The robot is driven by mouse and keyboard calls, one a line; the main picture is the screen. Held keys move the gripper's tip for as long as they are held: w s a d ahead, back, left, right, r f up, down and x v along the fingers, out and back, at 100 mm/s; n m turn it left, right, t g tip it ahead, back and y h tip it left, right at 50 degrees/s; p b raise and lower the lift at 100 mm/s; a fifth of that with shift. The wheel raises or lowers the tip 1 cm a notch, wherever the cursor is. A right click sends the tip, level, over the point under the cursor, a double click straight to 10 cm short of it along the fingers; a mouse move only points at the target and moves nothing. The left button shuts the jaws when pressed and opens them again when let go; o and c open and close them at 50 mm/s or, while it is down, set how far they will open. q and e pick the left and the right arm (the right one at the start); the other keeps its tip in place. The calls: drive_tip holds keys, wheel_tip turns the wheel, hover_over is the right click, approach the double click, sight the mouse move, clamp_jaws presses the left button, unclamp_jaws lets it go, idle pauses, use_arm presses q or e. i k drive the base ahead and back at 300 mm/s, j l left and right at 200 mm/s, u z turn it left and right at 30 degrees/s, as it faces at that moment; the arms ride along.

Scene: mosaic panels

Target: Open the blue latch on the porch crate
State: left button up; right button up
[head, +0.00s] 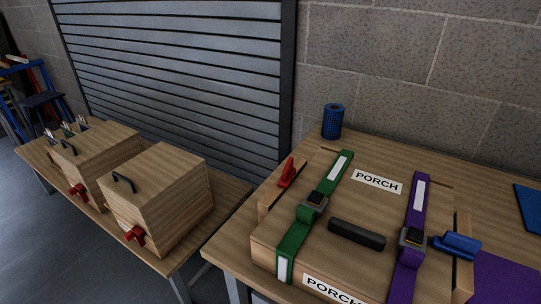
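The porch crate (330,265) is a wooden box with two PORCH labels, on the table at the right. A blue latch (456,243) sits on the crate's right side, with its handle lying roughly flat and pointing to the right. A red latch (287,173) stands raised on the crate's left side. A green strap (296,237) and a purple strap (416,205) with dark buckles run over the lid. A black handle (357,233) is between them. Neither gripper is in view.
A blue roll (333,121) stands at the back of the table. A purple mat (505,278) and a blue item (530,205) lie at the right. Two wooden boxes with red latches (158,195) stand on a lower table at the left, with a gap between the tables.

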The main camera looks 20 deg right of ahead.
sight(452, 242)
drive_tip(key=z, duration=0.4)
drive_tip(key=k+l+z, duration=0.1)
drive_tip(key=z, duration=0.3)
drive_tip(key=l+z, duration=0.2)
drive_tip(key=z, duration=0.25)
drive_tip(key=l+z, duration=0.1)
drive_tip(key=z, duration=0.3)
